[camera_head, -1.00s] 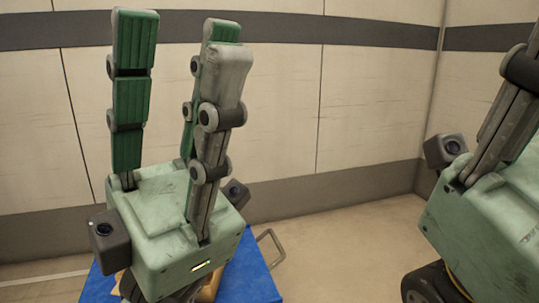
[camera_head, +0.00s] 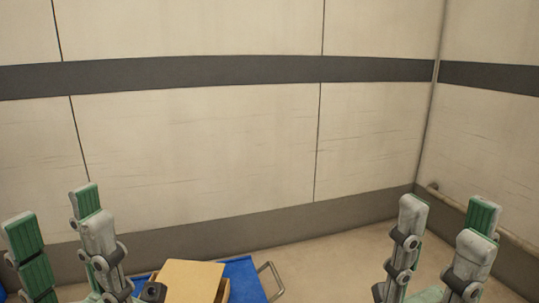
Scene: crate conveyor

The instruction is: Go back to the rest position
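My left gripper (camera_head: 57,221) is at the bottom left of the head view. Its green-padded grey fingers point up and stand apart with nothing between them. My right gripper (camera_head: 444,226) is at the bottom right, also with its fingers up, apart and empty. The palms of both grippers are mostly cut off by the lower edge of the picture.
A tan box (camera_head: 192,280) sits on a blue surface (camera_head: 244,276) with a metal handle (camera_head: 271,278) at its right, between my grippers. Pale floor (camera_head: 330,268) lies bare to the right of it. A panelled wall (camera_head: 210,140) with dark bands closes off the back.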

